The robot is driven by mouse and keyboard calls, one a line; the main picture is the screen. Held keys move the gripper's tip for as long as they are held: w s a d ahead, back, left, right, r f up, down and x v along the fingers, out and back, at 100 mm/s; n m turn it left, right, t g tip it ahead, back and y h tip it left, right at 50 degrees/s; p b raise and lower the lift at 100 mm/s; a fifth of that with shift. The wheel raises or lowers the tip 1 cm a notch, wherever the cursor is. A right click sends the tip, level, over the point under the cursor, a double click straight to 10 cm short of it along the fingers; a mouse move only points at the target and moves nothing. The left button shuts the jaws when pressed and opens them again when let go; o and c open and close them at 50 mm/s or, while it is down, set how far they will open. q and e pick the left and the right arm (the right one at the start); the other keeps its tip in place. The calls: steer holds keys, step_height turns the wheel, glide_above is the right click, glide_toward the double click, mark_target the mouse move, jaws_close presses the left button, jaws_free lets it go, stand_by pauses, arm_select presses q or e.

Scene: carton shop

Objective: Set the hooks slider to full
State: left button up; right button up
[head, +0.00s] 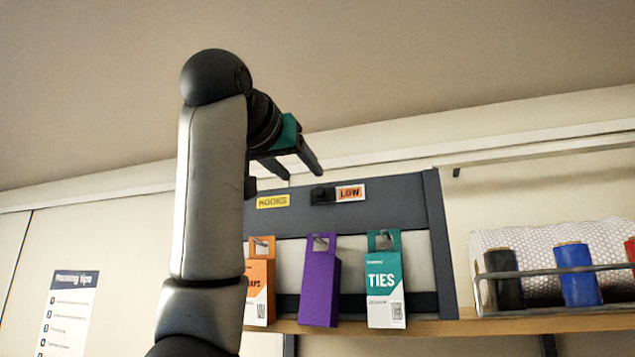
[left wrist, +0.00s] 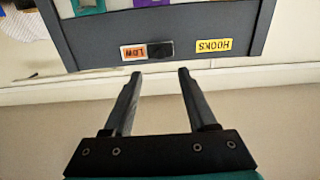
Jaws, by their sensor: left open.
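The hooks slider is a black block (head: 322,194) on the top band of a dark grey rack. The orange LOW label (head: 349,192) shows to its right, and the yellow HOOKS label (head: 272,201) is to its left. In the left wrist view all appear upside down: the black slider (left wrist: 160,50), the LOW label (left wrist: 133,53) and the HOOKS label (left wrist: 214,45). My left gripper (head: 303,172) is open and empty, just above the slider in the head view. In the left wrist view its fingertips (left wrist: 160,74) are apart from the slider. My right gripper is out of view.
Orange, purple (head: 320,290) and teal TIES (head: 384,285) packets hang from hooks on the rack below the slider. A wooden shelf (head: 480,325) runs beneath. A bubble-wrap roll (head: 545,240) and coloured rolls stand at right.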

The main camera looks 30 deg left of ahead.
mark_target(319, 191)
arm_select(q)
steer(key=p+x, duration=0.3)
steer(key=x, duration=0.6)
steer(key=shift+w+p, duration=0.3)
steer(key=shift+w+a, duration=0.1)
steer(key=shift+w, duration=0.15)
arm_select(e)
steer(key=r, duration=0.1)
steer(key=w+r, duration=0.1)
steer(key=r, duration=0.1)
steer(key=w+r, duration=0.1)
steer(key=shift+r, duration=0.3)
arm_select(q)
jaws_close()
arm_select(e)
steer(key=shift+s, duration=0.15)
